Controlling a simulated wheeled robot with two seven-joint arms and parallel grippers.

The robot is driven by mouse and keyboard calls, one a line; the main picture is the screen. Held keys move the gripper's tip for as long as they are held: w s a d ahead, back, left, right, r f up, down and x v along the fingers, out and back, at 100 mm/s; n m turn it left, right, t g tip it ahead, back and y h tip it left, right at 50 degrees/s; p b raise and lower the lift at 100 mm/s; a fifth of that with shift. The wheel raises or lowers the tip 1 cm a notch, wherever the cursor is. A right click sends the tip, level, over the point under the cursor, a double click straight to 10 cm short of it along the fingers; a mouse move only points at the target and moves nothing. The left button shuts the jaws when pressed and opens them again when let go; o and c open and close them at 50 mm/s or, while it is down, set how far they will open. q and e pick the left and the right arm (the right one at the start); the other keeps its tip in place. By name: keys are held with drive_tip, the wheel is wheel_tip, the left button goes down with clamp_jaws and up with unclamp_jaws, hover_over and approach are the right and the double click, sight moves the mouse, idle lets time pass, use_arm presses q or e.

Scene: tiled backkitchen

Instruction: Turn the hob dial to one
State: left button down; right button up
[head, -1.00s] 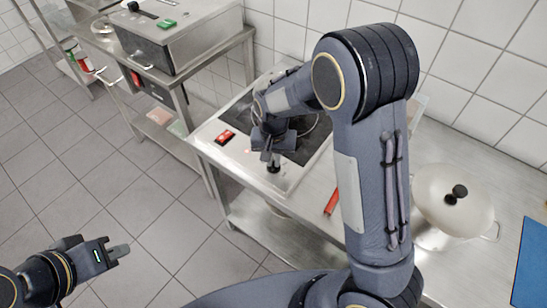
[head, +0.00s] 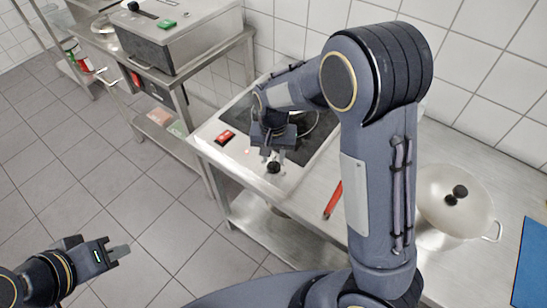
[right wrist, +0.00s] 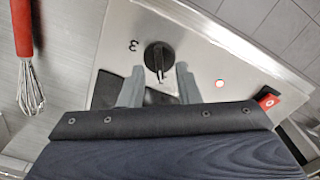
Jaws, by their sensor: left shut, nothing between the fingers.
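The hob dial (head: 273,167) is a round black knob on the steel front of the hob (head: 292,178). In the right wrist view the dial (right wrist: 158,57) shows a pale pointer line towards the bottom of the picture. An upside-down "3" is printed left of it. My right gripper (head: 271,154) is open, with its two fingers (right wrist: 159,84) apart and the dial just beyond their tips. Nothing is between the fingers, and they look clear of the dial. My left gripper (head: 123,251) is shut and empty over the floor at the lower left.
A red switch (head: 225,137) and a small lit red lamp (right wrist: 220,83) sit on the hob front. A red-handled whisk (right wrist: 22,30) lies on the counter beside the hob. A lidded pot (head: 450,200) and a blue board (head: 530,265) are further right. Floor at left is clear.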

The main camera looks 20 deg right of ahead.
sight(274, 162)
wheel_tip(274, 162, up, 6)
idle(0.6)
